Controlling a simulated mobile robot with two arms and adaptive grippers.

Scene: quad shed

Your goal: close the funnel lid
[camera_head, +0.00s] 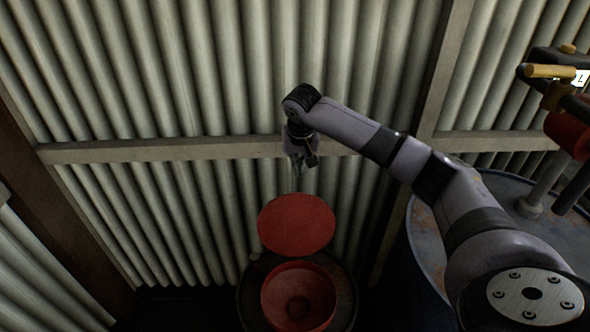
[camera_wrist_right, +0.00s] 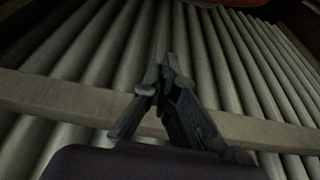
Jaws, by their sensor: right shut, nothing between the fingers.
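A round red funnel (camera_head: 284,311) sits on top of a dark drum at the lower middle of the head view. Its red funnel lid (camera_head: 296,223) stands open, tilted up behind the funnel on the wall side. In the right wrist view, a strip of red at the top edge is probably the lid (camera_wrist_right: 240,2). My right gripper (camera_head: 297,171) hangs above the lid, close to the wall. It is shut and empty, and its fingers meet in the right wrist view (camera_wrist_right: 166,62). My left gripper is not in view.
A corrugated metal wall (camera_head: 200,70) with a horizontal beam (camera_head: 150,151) stands behind the funnel. The dark drum (camera_head: 247,292) carries the funnel. A blue-grey drum (camera_head: 420,245) with a red and yellow pump (camera_head: 567,130) stands at the right. Left of the funnel is free room.

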